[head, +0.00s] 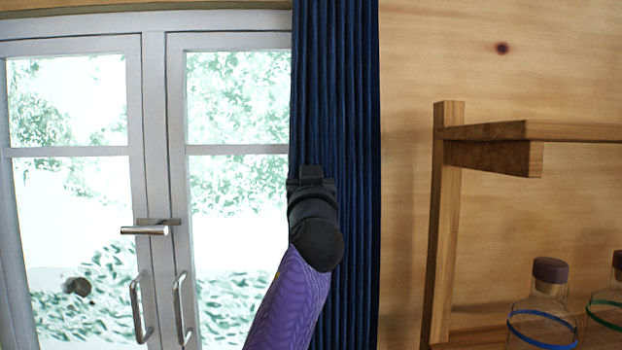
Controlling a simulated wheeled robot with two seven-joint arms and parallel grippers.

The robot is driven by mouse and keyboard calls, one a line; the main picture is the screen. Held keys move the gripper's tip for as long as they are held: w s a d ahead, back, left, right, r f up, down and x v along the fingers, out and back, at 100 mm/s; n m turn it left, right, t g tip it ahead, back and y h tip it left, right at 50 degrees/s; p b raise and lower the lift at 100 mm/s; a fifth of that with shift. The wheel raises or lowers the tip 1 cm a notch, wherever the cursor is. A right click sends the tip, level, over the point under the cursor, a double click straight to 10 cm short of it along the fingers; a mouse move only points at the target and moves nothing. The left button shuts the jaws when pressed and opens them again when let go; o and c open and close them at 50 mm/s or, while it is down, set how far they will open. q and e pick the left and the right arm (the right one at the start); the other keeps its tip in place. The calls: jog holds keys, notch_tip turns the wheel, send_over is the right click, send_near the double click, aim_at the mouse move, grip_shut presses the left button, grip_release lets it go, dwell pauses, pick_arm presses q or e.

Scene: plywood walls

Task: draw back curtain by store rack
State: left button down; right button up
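The dark blue curtain (345,95) hangs in narrow vertical folds at the right side of the glazed doors, between them and the store rack (446,215). My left gripper (311,172) is at the curtain's left part, at the end of my purple-sleeved arm that comes up from the bottom, leaning right. The gripper is seen from behind, so its fingertips and any cloth between them are hidden. I cannot tell whether it touches the curtain. My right gripper is out of view.
White double doors (155,180) with glass panes, a lever handle (150,229) and pull handles fill the left. The wooden rack at right has an upper shelf (560,131) and corked bottles (543,310) lower down. Bare plywood wall (408,180) separates curtain and rack.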

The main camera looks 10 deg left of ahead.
pick_arm(q)
jog(key=shift+a, duration=0.15)
grip_release()
jog(key=b+v, duration=0.4)
jog(key=v, duration=0.6)
jog(key=shift+b, duration=0.4)
